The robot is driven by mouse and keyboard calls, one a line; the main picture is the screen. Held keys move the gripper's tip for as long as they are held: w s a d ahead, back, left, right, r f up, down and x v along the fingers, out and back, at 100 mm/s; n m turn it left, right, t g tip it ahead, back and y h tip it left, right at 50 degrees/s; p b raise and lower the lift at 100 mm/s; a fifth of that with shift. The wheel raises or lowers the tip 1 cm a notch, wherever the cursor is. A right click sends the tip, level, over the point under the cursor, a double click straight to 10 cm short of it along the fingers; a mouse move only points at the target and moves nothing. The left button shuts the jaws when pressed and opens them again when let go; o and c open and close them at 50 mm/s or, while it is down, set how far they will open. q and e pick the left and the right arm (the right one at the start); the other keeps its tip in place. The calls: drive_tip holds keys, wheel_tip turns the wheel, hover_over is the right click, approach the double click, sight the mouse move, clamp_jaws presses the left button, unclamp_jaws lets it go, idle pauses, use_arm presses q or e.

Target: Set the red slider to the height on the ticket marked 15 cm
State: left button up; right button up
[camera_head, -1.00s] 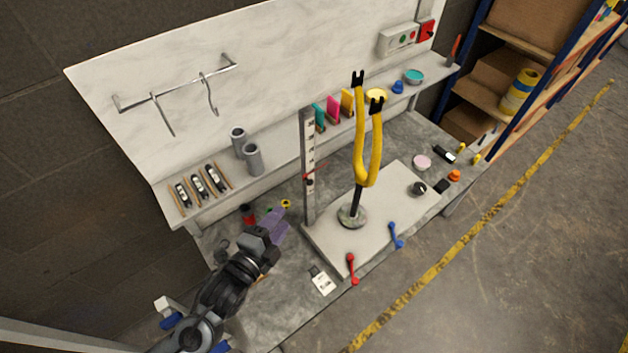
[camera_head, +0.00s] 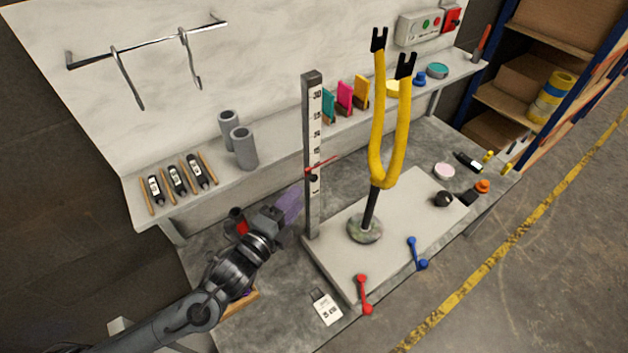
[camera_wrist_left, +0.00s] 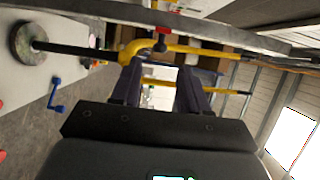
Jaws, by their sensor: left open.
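The red slider (camera_head: 314,176), with a thin red pointer, sits on the upright scale post (camera_head: 312,120), low on its scale between the lower marks. A white ticket (camera_head: 327,309) lies on the bench in front of the base plate; its print is too small to read surely. My left gripper (camera_head: 291,204) is open and empty, just left of the post and slightly below the slider. In the left wrist view, its jaws (camera_wrist_left: 160,85) are apart and face the post (camera_wrist_left: 200,28), with the red slider (camera_wrist_left: 162,31) ahead of them. My right gripper is not in view.
A yellow fork (camera_head: 380,150) stands on the base plate (camera_head: 345,260) right of the post. A red lever (camera_head: 363,294) and a blue lever (camera_head: 417,253) are at the plate's front. Grey cylinders (camera_head: 243,148) stand on the shelf behind.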

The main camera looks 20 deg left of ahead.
sight(312, 181)
use_arm(q)
drive_tip(key=w, duration=0.3)
drive_tip(key=w+d, duration=0.1)
drive_tip(key=w, duration=0.1)
drive_tip(key=w+b, duration=0.1)
drive_tip(key=w, duration=0.2)
drive_tip(key=shift+w+d, duration=0.3)
drive_tip(key=shift+d, duration=0.1)
clamp_jaws()
